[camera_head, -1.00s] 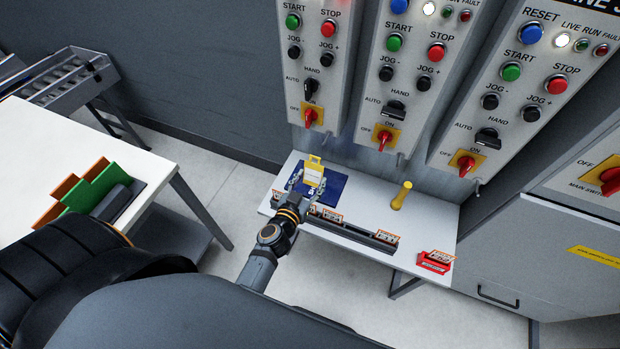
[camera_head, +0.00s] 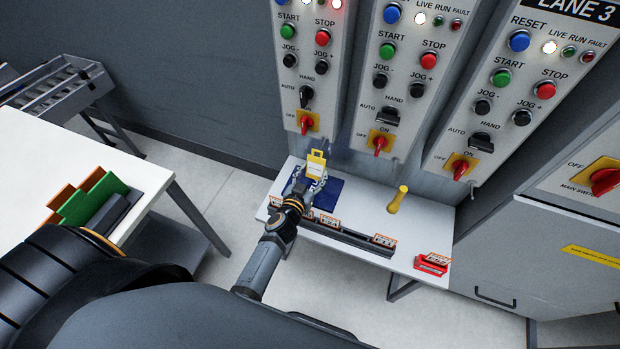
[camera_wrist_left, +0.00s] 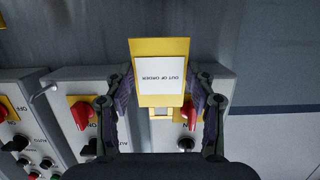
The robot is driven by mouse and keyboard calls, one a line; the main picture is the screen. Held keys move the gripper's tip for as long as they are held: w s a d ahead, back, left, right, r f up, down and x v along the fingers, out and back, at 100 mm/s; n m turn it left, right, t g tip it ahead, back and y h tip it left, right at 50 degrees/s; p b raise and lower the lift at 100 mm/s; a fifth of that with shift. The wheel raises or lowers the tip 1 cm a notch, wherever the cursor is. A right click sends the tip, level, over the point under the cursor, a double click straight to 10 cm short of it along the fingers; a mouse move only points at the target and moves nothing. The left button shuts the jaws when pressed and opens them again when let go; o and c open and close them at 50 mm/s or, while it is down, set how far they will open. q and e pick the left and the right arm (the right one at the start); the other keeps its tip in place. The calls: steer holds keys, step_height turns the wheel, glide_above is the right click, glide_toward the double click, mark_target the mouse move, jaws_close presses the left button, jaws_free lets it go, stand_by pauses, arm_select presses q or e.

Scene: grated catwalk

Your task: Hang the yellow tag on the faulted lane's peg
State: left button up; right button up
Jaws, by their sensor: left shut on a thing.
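My left gripper (camera_head: 308,182) is shut on the yellow tag (camera_head: 316,161), which hangs upright above the small shelf, just below the leftmost lane panel (camera_head: 293,90). In the left wrist view the tag (camera_wrist_left: 161,95) shows its white "OUT OF ORDER" label upside down between the fingers. The leftmost panel has a bright red light (camera_head: 337,4) at its top; the fault lights of the middle panel (camera_head: 372,100) and the Lane 3 panel (camera_head: 455,125) look dim. A peg (camera_wrist_left: 46,90) shows under a neighbouring panel. The leftmost panel's peg is hidden. My right gripper is not in view.
The shelf (camera_head: 420,225) carries a blue mat (camera_head: 330,194), a yellow upright handle (camera_head: 398,198), a dark rack (camera_head: 345,233) with small cards, and a red block (camera_head: 432,263). A white table (camera_head: 40,150) with green and orange folders stands at left.

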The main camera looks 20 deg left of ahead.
mark_target(315, 169)
arm_select(q)
steer(key=shift+r+x, duration=0.15)
steer(key=shift+x, duration=0.75)
steer(key=shift+r+x, duration=0.15)
steer(key=shift+x, duration=0.8)
steer(key=shift+w+f+b, duration=0.5)
steer(key=shift+w+b, duration=0.15)
steer(key=o, duration=1)
steer(key=shift+o, duration=0.2)
